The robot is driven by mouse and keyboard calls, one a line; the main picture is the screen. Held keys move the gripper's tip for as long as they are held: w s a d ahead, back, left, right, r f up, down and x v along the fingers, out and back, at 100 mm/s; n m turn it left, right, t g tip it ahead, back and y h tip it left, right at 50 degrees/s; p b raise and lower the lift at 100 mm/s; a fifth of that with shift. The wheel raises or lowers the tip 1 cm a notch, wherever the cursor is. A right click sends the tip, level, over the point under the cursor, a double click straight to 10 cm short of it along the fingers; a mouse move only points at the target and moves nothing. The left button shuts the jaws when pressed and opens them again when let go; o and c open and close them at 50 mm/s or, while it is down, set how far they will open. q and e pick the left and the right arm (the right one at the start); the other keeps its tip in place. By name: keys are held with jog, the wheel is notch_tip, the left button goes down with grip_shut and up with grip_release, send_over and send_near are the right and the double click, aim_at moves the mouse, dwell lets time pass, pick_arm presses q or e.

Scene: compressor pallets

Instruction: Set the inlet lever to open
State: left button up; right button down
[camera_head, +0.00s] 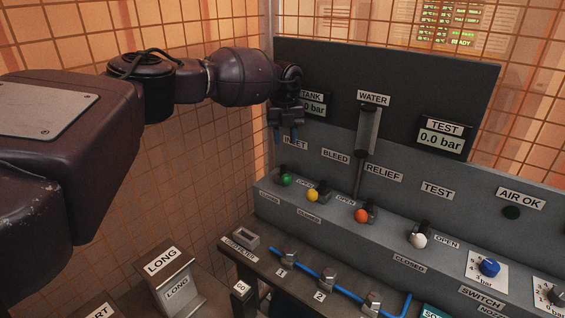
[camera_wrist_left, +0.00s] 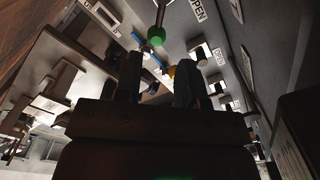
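The inlet lever is the one with the green knob (camera_head: 286,180), below the INLET label (camera_head: 295,142) at the left end of the grey panel. Its black base shows just behind the knob. An OPEN label and a CLOSED label flank it; I cannot tell its setting surely. My left gripper (camera_head: 286,137) points down above the green knob, apart from it. Its two fingers are spread with nothing between them. In the left wrist view the green knob (camera_wrist_left: 156,36) shows just beyond the fingertips (camera_wrist_left: 157,72). My right gripper is in neither view.
The yellow bleed knob (camera_head: 312,195) is close to the right, then the orange relief knob (camera_head: 361,215) and white test knob (camera_head: 418,240). The dark upright board (camera_head: 450,80) stands behind. A tiled wall (camera_head: 215,165) is at the left. A bench with blue hose (camera_head: 308,271) lies in front.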

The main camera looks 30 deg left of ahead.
aim_at(285, 172)
pick_arm(q)
notch_tip(285, 172, down, 11)
jog(key=shift+r+b, duration=0.15)
jog(key=shift+b, duration=0.15)
dwell(0.4)
jog(key=shift+c, duration=0.3)
